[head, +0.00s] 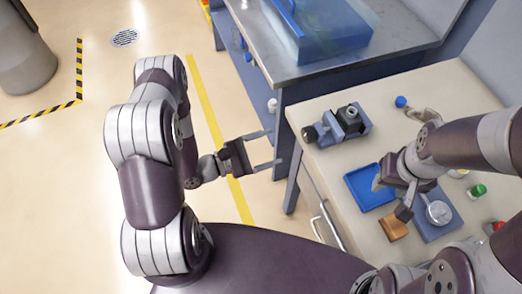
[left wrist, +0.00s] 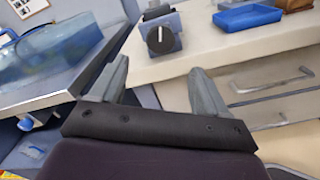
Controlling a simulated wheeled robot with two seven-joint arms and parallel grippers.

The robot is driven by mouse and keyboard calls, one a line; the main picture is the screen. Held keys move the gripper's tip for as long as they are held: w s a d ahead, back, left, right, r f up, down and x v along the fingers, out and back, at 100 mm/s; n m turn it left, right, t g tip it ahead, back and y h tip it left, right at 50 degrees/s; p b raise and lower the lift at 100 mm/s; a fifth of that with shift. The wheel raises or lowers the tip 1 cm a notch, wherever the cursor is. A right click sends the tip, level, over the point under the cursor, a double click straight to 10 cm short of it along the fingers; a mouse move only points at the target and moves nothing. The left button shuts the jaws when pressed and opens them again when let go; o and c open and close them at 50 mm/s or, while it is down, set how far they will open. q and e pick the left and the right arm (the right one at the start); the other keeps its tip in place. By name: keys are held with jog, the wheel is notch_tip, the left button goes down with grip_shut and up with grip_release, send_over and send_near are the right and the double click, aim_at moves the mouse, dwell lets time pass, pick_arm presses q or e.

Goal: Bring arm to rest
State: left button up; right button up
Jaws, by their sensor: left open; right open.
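My left arm reaches in from the left in the head view. Its gripper (head: 268,151) is open and empty, with its two fingers apart in the air beside the bench's left side. In the left wrist view the open fingers (left wrist: 155,90) point toward the bench front, with nothing between them. My right gripper (head: 390,198) is over the bench, between the blue tray and a round metal part. Its fingers are partly hidden by its own wrist, and I see nothing held in it.
The bench (head: 312,166) bears a vise (head: 345,122), a blue tray (head: 362,196), a brown block (head: 393,228), a metal part on a blue plate (head: 438,210), and small caps. A steel table (head: 290,68) with a blue translucent bin (head: 322,30) stands behind. The floor at left is open.

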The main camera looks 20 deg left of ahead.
pick_arm(q)
jog(key=shift+v, duration=1)
